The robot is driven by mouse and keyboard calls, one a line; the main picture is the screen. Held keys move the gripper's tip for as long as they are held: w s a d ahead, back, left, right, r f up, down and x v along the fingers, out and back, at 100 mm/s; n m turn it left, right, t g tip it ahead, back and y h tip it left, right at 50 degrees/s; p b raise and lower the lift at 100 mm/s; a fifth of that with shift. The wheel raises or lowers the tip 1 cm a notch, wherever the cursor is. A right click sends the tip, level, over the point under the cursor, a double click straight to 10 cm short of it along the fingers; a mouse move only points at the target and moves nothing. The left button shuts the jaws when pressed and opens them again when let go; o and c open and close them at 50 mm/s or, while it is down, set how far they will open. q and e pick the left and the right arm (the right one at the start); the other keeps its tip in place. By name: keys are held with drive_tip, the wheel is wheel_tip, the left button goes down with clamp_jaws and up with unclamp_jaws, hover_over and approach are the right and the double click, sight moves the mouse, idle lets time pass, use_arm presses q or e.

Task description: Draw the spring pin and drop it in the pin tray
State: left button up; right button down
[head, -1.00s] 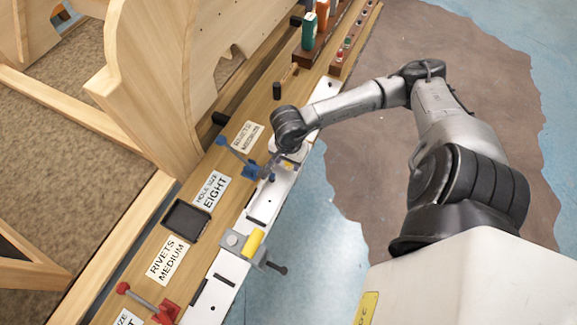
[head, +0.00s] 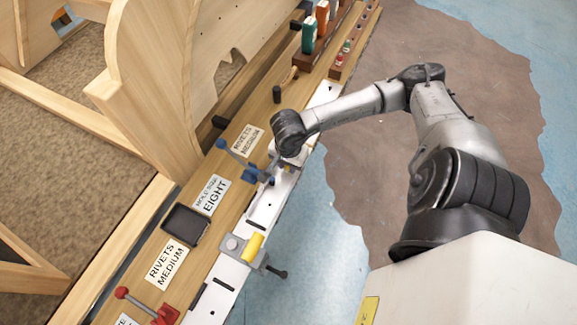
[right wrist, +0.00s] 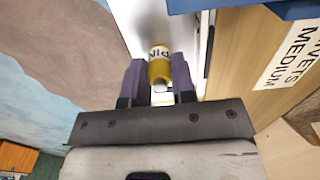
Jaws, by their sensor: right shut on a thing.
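My right gripper (head: 283,166) is over the white strip along the bench edge in the head view, mostly hidden by its own wrist. In the right wrist view its two purple fingers (right wrist: 158,80) are shut on a yellow cylinder, the spring pin (right wrist: 159,67), which has a white band lettered "PIN". Whether the pin is still seated cannot be told. A shallow black tray (head: 166,239), likely the pin tray, lies empty on the wooden bench, to the lower left of the gripper. My left gripper is not in view.
A blue lever clamp (head: 248,168) stands close left of the gripper. A red-handled clamp (head: 150,306) is at the front. Tall wooden frames (head: 165,90) stand behind the bench.

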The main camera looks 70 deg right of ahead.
drive_tip(key=shift+r, duration=0.15)
drive_tip(key=shift+r, duration=0.5)
idle(0.4)
drive_tip(key=shift+p, duration=0.3)
drive_tip(key=shift+r+p, duration=0.7)
drive_tip(key=shift+r, duration=0.9)
